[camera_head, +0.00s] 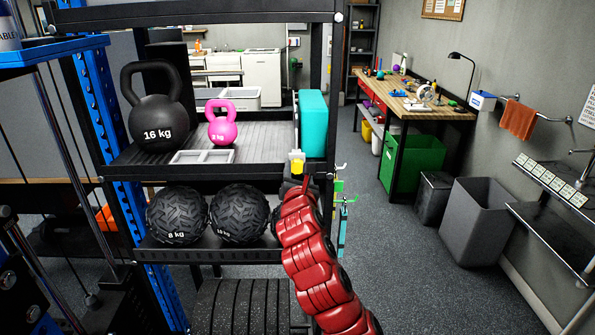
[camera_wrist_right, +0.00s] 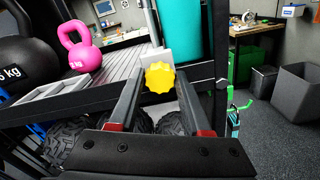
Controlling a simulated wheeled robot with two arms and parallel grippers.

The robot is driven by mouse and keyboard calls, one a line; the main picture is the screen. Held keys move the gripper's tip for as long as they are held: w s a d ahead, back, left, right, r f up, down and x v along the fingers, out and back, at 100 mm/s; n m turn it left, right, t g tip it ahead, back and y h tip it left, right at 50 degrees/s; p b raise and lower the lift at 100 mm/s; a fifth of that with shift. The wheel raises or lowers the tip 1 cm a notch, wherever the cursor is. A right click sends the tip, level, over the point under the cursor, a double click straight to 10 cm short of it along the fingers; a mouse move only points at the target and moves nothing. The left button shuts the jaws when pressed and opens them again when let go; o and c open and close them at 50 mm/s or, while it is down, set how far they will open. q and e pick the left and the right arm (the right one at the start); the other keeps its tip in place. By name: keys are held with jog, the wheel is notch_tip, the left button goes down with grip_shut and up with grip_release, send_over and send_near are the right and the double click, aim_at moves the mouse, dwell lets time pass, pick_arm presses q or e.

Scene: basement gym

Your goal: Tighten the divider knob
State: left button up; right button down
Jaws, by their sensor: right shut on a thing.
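The yellow scalloped divider knob (camera_wrist_right: 160,77) sits on a pale block at the front edge of the shelf, in the middle of the right wrist view. In the head view the knob (camera_head: 297,155) is small, below the teal block. My right gripper (camera_wrist_right: 160,80) has its two fingers on either side of the knob and is shut on it. In the head view the right gripper (camera_head: 297,180) is at the end of the red arm and partly hidden by it. My left gripper is not in view.
The rack shelf (camera_head: 265,140) holds a black kettlebell (camera_head: 158,115), a pink kettlebell (camera_head: 221,125), grey trays (camera_head: 203,157) and an upright teal block (camera_head: 312,120). Open floor lies right of the rack, before a grey bin (camera_head: 483,225).

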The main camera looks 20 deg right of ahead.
jog(key=m+b, duration=0.1)
jog(key=m, duration=0.3)
jog(key=shift+f, duration=0.15)
jog(key=m+b, duration=0.1)
jog(key=m, duration=0.1)
jog(key=shift+d+f+m, duration=0.1)
jog(key=shift+m, duration=0.2)
jog(key=m+b, duration=0.2)
jog(key=m, duration=0.1)
jog(key=shift+m+b, duration=0.3)
jog(key=shift+m, duration=0.1)
jog(key=shift+f+m+b, duration=0.15)
jog(key=shift+m+b, duration=0.45)
jog(key=shift+m, duration=0.3)
jog(key=m+b, duration=0.4)
jog(key=m, duration=0.1)
jog(key=shift+f+b, duration=0.1)
jog(key=shift+b, duration=0.2)
jog(key=m+b, duration=0.4)
jog(key=m, duration=0.1)
jog(key=shift+m+b, duration=0.3)
jog(key=shift+b, duration=0.1)
jog(key=shift+m+b, duration=1.15)
jog(key=shift+m, duration=0.25)
